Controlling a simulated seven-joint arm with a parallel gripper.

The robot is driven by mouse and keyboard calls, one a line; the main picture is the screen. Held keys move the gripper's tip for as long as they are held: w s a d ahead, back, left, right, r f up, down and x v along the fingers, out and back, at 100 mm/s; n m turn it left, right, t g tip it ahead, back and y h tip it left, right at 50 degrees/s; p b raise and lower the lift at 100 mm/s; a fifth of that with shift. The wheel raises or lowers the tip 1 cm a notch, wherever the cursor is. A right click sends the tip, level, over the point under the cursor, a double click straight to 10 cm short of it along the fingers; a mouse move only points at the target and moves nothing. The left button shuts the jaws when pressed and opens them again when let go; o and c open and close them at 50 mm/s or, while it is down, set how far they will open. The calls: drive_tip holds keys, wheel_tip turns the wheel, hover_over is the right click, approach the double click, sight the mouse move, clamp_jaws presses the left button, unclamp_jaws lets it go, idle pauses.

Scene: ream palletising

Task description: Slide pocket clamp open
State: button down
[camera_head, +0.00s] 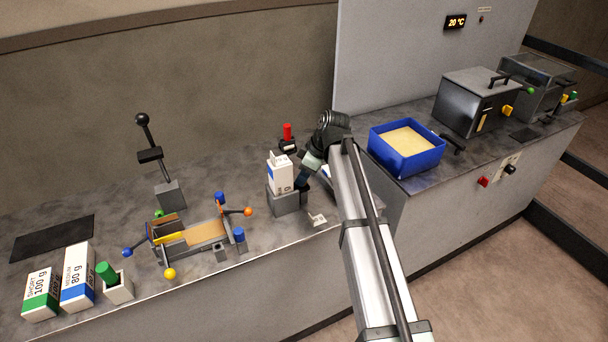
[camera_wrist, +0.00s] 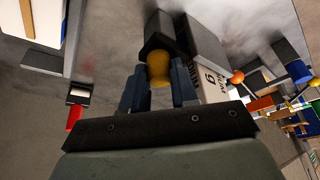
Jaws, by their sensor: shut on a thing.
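My gripper (camera_wrist: 158,88) is shut on a yellow knob (camera_wrist: 159,68), with one dark blue finger on each side of it. The knob sits against a dark block (camera_wrist: 158,32), which appears to be the pocket clamp. A grey pocket block (camera_wrist: 200,42) is beside the dark block. In the head view the pocket block (camera_head: 286,202) stands on the counter with a white and blue carton (camera_head: 280,176) upright at it. My gripper (camera_head: 303,182) is just right of them. The yellow knob is hidden in the head view. How far the clamp is open cannot be told.
A red-handled tool (camera_head: 287,134) stands behind the carton. A blue tray (camera_head: 434,155) with pale contents is to the right. A fixture with coloured knobs (camera_head: 205,232) is to the left. A small white label (camera_head: 317,220) lies near the front edge.

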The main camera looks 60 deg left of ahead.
drive_tip(key=shift+w, duration=1.85)
drive_tip(key=c, duration=1.1)
unclamp_jaws()
drive_tip(key=shift+w, duration=0.1)
drive_tip(key=shift+c, duration=0.2)
drive_tip(key=v, duration=1.3)
drive_tip(key=shift+r, duration=0.4)
drive_tip(key=shift+w+d, duration=0.1)
drive_tip(key=shift+d, duration=0.05)
